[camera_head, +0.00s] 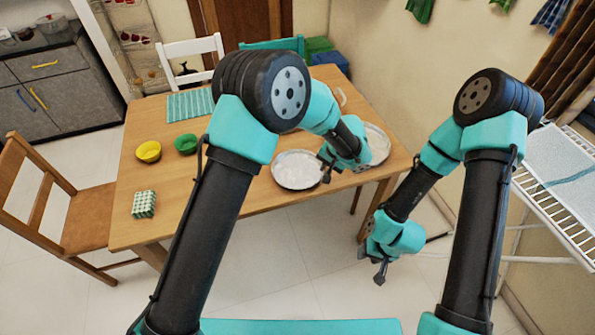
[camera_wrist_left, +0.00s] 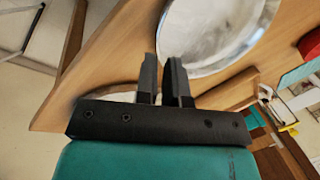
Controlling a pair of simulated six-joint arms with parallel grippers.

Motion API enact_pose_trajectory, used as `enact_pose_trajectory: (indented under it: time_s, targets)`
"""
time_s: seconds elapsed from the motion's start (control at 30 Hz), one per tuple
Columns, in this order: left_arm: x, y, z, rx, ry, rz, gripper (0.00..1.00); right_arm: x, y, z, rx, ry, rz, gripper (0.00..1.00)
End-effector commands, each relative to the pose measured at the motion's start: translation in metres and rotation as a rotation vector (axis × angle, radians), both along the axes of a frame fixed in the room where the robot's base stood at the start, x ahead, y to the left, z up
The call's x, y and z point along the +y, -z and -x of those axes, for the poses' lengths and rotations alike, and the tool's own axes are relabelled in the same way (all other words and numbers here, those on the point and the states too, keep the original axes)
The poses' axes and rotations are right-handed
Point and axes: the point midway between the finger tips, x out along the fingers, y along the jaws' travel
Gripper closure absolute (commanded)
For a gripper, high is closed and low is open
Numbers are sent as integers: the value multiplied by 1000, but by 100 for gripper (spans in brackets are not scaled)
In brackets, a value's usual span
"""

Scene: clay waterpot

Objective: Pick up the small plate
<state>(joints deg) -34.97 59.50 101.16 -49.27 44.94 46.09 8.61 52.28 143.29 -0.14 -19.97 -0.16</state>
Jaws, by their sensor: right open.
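A round whitish plate (camera_head: 297,170) lies on the table near its front edge. A second pale plate (camera_head: 377,146) lies to its right, partly hidden by my left arm. I cannot tell which is smaller. My left gripper (camera_head: 325,168) points down at the right rim of the first plate. In the left wrist view one plate (camera_wrist_left: 215,25) lies just beyond the fingers (camera_wrist_left: 161,68), and part of another (camera_wrist_left: 122,93) shows behind the gripper body. The left fingers have a narrow gap; a grip on a rim is not clear. My right gripper (camera_head: 380,275) hangs open and empty over the floor.
The wooden table (camera_head: 240,200) carries a yellow bowl (camera_head: 149,152), a green bowl (camera_head: 186,144), a checked box (camera_head: 144,204) and a teal striped mat (camera_head: 190,105). A wooden chair (camera_head: 80,215) stands at left. A drying rack (camera_head: 565,185) stands at right.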

Motion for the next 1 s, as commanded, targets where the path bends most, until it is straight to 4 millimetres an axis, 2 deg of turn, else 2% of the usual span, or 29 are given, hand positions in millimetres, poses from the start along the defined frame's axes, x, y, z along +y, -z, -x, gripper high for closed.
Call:
enact_pose_trajectory:
  time_s: [0.13,0.57,0.83,1.0]
  targets:
    - [3,13,-2,1,0,0,90,0,0,0,0,0,0,57]
    - [5,18,-2,1,0,0,90,0,0,0,0,0,0,57]
    - [12,52,-7,3,0,-2,90,0,0,0,0,0,0,57]
    - [15,64,-9,0,1,0,90,0,0,0,0,0,0,57]
